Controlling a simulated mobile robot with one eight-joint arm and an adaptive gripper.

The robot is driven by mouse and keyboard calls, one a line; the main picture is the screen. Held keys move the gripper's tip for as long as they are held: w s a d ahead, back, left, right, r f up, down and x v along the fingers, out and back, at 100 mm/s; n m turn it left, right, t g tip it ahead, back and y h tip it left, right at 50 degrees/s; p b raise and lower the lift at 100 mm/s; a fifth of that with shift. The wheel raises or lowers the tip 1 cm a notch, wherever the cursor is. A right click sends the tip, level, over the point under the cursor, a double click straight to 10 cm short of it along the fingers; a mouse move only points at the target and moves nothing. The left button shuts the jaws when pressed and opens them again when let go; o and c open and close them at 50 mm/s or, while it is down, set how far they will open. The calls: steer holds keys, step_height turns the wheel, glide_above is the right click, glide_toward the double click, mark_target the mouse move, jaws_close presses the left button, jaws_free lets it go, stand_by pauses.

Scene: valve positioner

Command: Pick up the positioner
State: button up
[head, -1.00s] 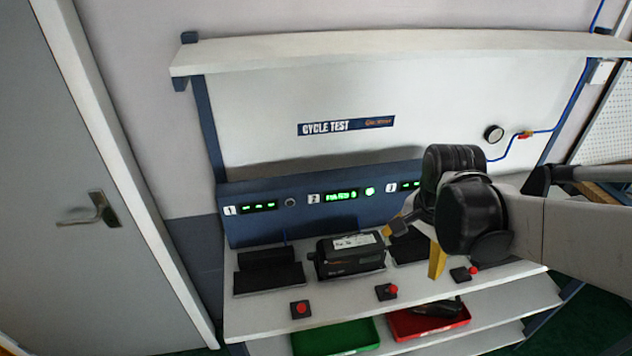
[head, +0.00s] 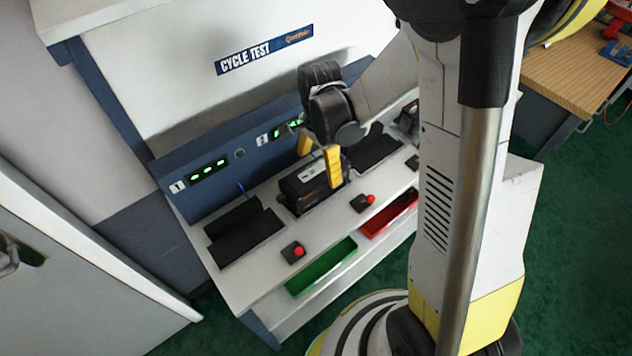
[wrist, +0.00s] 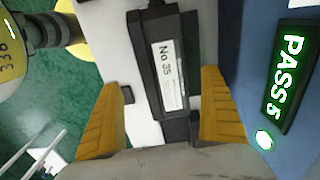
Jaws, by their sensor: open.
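The positioner (head: 297,194) is a black box with a white label on top. It sits at station 2, in the middle of the bench. In the wrist view the positioner (wrist: 143,62) lies between the fingers, its label reading "No 35". My gripper (head: 318,157) is open above it, with yellow fingers on its front and back sides. In the wrist view my gripper (wrist: 161,82) shows a gap between each finger and the box.
The station display (wrist: 285,80) reads "PASS 5" beside a lit green lamp. Black empty pads (head: 245,237) lie at stations 1 and 3. Red buttons (head: 293,251) line the front edge. A green tray (head: 322,268) and a red tray (head: 388,215) are below.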

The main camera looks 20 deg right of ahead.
mark_target(316, 171)
steer(key=f, duration=0.2)
steer(key=f+b, duration=0.1)
steer(key=f, duration=0.1)
steer(key=shift+w+a, duration=0.25)
steer(key=shift+a, duration=0.05)
steer(key=c, duration=1.5)
steer(key=shift+r, duration=0.1)
steer(key=shift+r, duration=0.45)
steer(key=r, duration=0.1)
steer(key=r+p, duration=0.1)
steer(key=r, duration=0.1)
steer(key=shift+d+r+p, duration=0.2)
steer(key=shift+r+p, duration=0.05)
steer(key=shift+p, duration=0.05)
steer(key=d+r+p, duration=0.2)
steer(key=d+r, duration=0.4)
steer(key=d, duration=0.5)
steer(key=shift+w+r, duration=0.2)
steer(key=shift+w, duration=0.2)
